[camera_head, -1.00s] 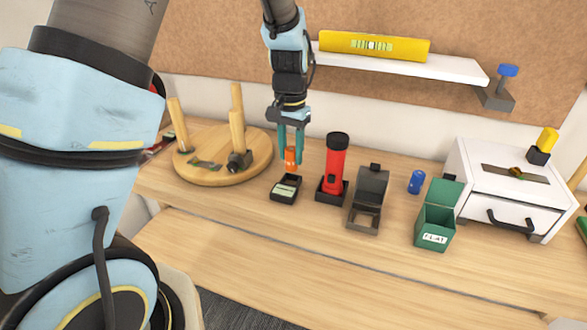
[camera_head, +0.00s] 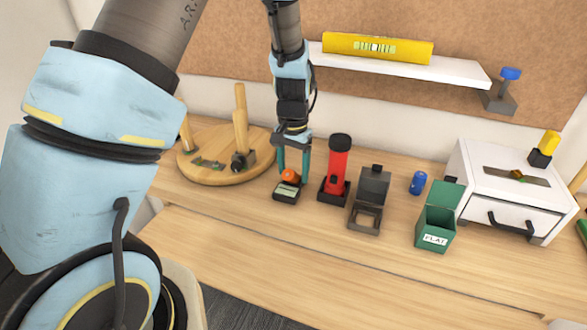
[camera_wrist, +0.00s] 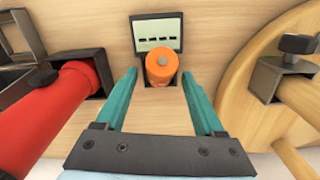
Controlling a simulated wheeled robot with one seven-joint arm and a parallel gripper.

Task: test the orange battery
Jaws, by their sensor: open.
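The orange battery (camera_head: 290,175) stands at the black tester (camera_head: 284,196), its end toward the camera in the wrist view (camera_wrist: 162,66). The tester's pale display, in the wrist view (camera_wrist: 156,32), shows a row of dashes. The battery's lower end is hidden, so I cannot tell how far it sits in the tester. My gripper (camera_head: 294,174) is above the tester, with its two teal fingers open on either side of the battery. In the wrist view, gaps show between the battery and both fingers (camera_wrist: 159,76).
A red flashlight (camera_head: 337,168) in a black base stands just right of the tester. A round wooden board (camera_head: 215,172) with pegs is left. Further right are a grey open-lid box (camera_head: 372,190), blue battery (camera_head: 418,182), green FLAT bin (camera_head: 434,228) and white drawer unit (camera_head: 500,210). The front table is clear.

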